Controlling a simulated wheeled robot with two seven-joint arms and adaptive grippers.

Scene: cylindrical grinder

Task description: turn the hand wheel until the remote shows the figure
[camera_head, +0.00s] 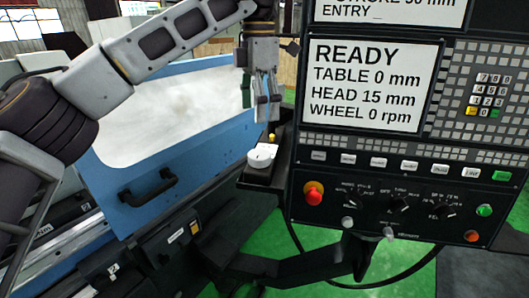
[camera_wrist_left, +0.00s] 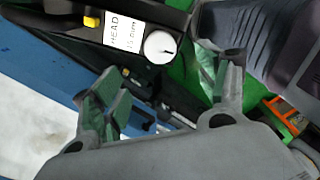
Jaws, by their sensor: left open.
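The remote (camera_wrist_left: 70,19) is a dark box with a small white display (camera_wrist_left: 123,34) reading HEAD and 15 mm, a yellow button (camera_wrist_left: 91,22) and a round white hand wheel (camera_wrist_left: 160,47). In the head view the hand wheel (camera_head: 262,156) sits on the dark holder beside the control panel. My left gripper (camera_head: 267,112) points down above the hand wheel, apart from it. In the left wrist view its fingers (camera_wrist_left: 168,78) are spread and empty, with the wheel beyond them. My right gripper is in neither view.
The control panel (camera_head: 404,152) stands close on the right; its screen (camera_head: 370,85) reads READY, TABLE 0 mm, HEAD 15 mm, WHEEL 0 rpm. A red stop button (camera_head: 313,194) is low on it. The blue machine door (camera_head: 200,175) with a black handle (camera_head: 148,188) is on the left.

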